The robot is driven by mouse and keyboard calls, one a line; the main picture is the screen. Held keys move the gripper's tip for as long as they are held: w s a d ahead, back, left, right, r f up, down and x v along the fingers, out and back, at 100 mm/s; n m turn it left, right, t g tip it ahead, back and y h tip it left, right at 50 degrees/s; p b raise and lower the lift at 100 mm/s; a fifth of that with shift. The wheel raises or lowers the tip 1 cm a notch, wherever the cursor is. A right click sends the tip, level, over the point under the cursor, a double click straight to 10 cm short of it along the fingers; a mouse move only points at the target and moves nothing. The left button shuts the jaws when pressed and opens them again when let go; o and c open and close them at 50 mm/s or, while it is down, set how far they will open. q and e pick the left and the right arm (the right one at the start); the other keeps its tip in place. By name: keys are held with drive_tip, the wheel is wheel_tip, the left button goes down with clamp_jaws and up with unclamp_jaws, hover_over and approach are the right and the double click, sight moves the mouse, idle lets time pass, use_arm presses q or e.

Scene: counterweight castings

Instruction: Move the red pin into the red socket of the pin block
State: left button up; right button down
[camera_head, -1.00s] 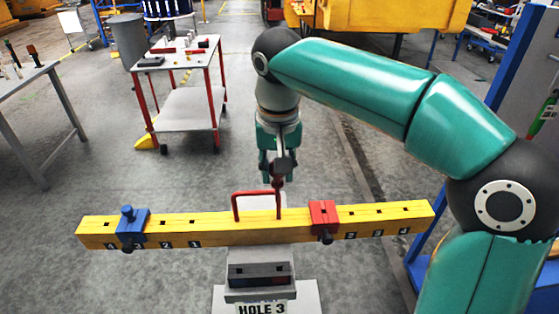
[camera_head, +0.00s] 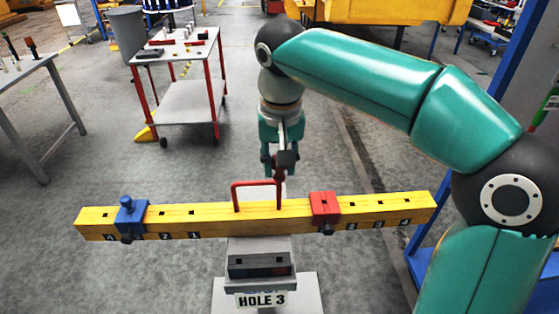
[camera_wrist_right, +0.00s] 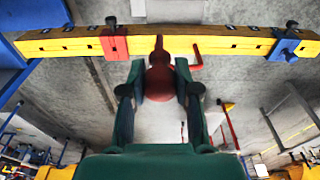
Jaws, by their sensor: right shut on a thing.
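My right gripper (camera_head: 284,160) is shut on the red pin (camera_wrist_right: 160,76), behind the middle of the yellow beam (camera_head: 180,221). In the right wrist view the pin's round body sits between the fingers (camera_wrist_right: 160,90), with its narrow end toward the beam. In the head view the pin (camera_head: 279,174) is mostly hidden by the gripper and shows as a small dark red piece. A grey block (camera_head: 262,247) stands below the beam with two dark recesses, one bluish and one reddish. I cannot tell whether it is the pin block. My left gripper is out of view.
A HOLE 3 sign (camera_head: 262,299) is in front. A trolley (camera_head: 185,98) and a table (camera_head: 30,75) stand at left.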

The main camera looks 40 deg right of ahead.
wheel_tip(320, 180, down, 30)
drive_tip(key=b, duration=2.3)
idle(2.5)
drive_tip(key=shift+f, duration=0.1)
idle(0.4)
drive_tip(key=c, duration=0.8)
unclamp_jaws()
drive_tip(key=shift+o, duration=0.2)
wheel_tip(320, 180, up, 12)
drive_tip(key=s, duration=0.1)
drive_tip(key=shift+a, duration=0.3)
